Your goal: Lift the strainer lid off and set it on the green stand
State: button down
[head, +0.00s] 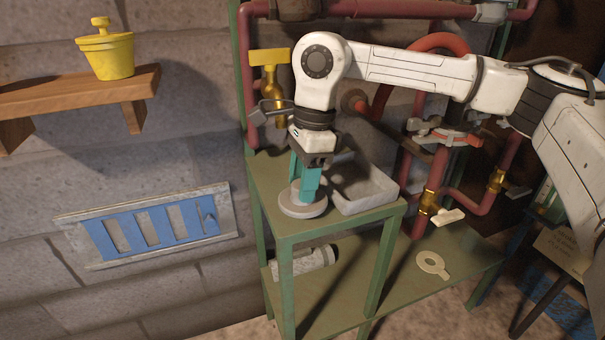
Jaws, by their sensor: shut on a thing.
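The strainer lid, seen as a round pale grey disc (303,209), is at the left part of the green stand's (292,231) top. My gripper (306,190) points down over the disc, its teal fingers shut on the lid's middle. The fingers hide whatever part they grip. The disc looks level and appears to be on or very close to the stand's top; I cannot tell if it bears its weight there.
A grey open tray (372,204) stands right beside the disc. A grey cylinder (303,262), a flat pale ring (433,265) and a pale handle (449,216) are on the lower level. Red pipes (433,187) rise behind. A yellow pot (108,56) sits on a wooden shelf (75,92).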

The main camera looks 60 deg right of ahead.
jog(key=shift+f, duration=0.35)
jog(key=shift+f+b, duration=0.55)
jog(key=shift+f, duration=0.05)
jog(key=shift+c, duration=2.4)
grip_release()
jog(key=r+p, duration=0.1)
jog(key=r, duration=0.2)
jog(key=d+r, duration=0.1)
jog(key=r, duration=0.3)
jog(key=s+r+p, duration=0.1)
jog(key=r, duration=0.2)
jog(key=shift+d+r+p, duration=0.15)
jog(key=shift+r+p, duration=0.15)
jog(key=shift+r, duration=0.05)
